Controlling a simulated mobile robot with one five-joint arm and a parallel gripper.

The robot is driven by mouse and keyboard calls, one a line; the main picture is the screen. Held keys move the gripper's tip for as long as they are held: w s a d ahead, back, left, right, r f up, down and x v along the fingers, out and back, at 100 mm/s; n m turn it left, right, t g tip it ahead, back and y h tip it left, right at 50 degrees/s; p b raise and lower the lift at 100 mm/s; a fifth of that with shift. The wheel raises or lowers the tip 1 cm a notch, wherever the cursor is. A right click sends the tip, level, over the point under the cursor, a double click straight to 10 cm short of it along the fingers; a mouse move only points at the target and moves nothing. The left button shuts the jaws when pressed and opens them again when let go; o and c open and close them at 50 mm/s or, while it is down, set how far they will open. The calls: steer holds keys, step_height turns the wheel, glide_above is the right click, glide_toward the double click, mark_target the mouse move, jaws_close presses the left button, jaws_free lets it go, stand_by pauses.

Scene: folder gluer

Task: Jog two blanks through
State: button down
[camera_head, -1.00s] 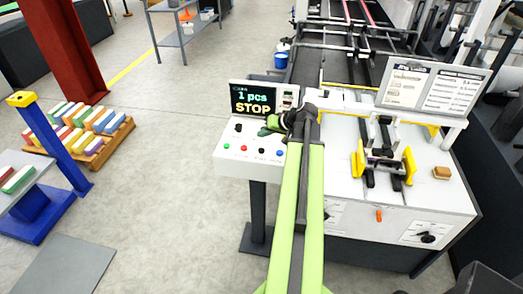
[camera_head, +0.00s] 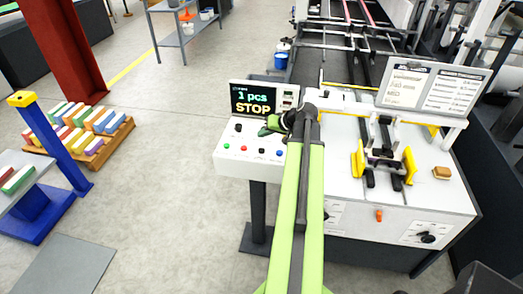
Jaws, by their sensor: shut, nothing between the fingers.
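The control panel (camera_head: 232,166) is a white box on a dark post at the left of the machine. Its screen (camera_head: 253,100) reads "1 pcs" and "STOP". Several coloured buttons sit on its top, among them a green button (camera_head: 227,146), a red button (camera_head: 243,148), a black button (camera_head: 262,151) and a blue button (camera_head: 280,153). My gripper (camera_head: 268,129) is shut and empty above the right part of the panel, just below the screen. My arm hides part of the panel's right side. The folder gluer's feed section (camera_head: 340,180) has yellow side guides (camera_head: 408,165). I cannot make out a blank there.
A small brown block (camera_head: 441,173) lies on the machine's white top at right. A sign board (camera_head: 432,85) stands behind the feed section. A pallet of coloured stacks (camera_head: 100,150) and a blue lift (camera_head: 50,150) stand at left. The grey floor (camera_head: 170,190) between is clear.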

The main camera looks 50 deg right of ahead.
mark_target(264, 151)
steer(key=shift+r, duration=0.1)
step_height(264, 151, up, 4)
steer(key=p, duration=0.4)
step_height(264, 151, down, 9)
steer(key=b, duration=0.9)
steer(key=shift+f, duration=0.2)
stand_by(1.3)
steer(key=shift+f+b, duration=0.35)
steer(key=shift+b, duration=0.1)
steer(key=shift+f+b, duration=0.45)
stand_by(0.4)
steer(key=shift+r, duration=0.1)
steer(key=shift+r+p, duration=0.8)
steer(key=shift+p, duration=0.1)
